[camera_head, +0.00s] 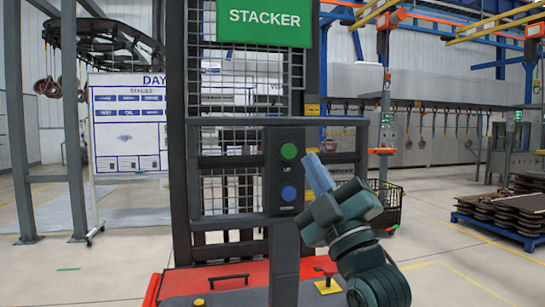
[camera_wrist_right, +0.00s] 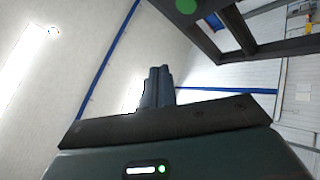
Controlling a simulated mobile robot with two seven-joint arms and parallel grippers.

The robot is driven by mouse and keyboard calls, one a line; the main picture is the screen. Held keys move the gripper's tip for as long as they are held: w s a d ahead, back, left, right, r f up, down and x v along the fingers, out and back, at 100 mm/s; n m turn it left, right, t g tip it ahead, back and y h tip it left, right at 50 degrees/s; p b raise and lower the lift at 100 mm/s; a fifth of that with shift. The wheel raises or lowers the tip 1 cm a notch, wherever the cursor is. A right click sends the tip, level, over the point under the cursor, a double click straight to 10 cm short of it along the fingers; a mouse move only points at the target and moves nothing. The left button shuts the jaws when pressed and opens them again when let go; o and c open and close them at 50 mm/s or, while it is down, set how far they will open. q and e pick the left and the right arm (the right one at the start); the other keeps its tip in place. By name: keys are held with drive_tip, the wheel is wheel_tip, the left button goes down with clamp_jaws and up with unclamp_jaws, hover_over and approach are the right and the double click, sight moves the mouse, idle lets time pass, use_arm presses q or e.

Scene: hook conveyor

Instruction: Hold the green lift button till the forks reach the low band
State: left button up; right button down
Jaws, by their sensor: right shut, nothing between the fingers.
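The green lift button (camera_head: 288,151) is on the dark control panel (camera_head: 288,171) of the stacker, above a blue button (camera_head: 288,193). In the right wrist view a green round shape (camera_wrist_right: 186,5), seemingly the same button, is cut by the top edge. My right gripper (camera_head: 312,157) is shut and empty, its fingertips just right of the green button in the head view. In the right wrist view its fingers (camera_wrist_right: 157,86) are together and seem apart from the button. I cannot make out the forks or the low band. My left gripper is out of view.
A green STACKER sign (camera_head: 265,17) tops the mesh-backed mast. The red stacker base (camera_head: 218,277) is below. A wire basket (camera_head: 386,205) stands behind my right arm. A blue pallet with dark parts (camera_head: 500,221) is at the right. Open floor lies between.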

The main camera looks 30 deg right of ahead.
sight(289, 151)
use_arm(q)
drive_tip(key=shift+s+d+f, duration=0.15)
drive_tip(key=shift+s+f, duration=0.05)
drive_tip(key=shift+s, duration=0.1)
use_arm(e)
drive_tip(key=shift+s+r, duration=0.25)
drive_tip(key=shift+r, duration=0.05)
use_arm(q)
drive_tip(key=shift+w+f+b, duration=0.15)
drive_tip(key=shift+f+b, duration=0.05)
drive_tip(key=shift+b, duration=0.1)
use_arm(e)
drive_tip(key=shift+w+d, duration=0.35)
drive_tip(key=shift+w, duration=1.1)
drive_tip(key=shift+w+d, duration=0.4)
drive_tip(key=shift+w, duration=1.05)
drive_tip(key=shift+w+d, duration=0.35)
drive_tip(key=shift+w, duration=1.1)
drive_tip(key=shift+w+d, duration=0.1)
drive_tip(key=shift+w, duration=0.3)
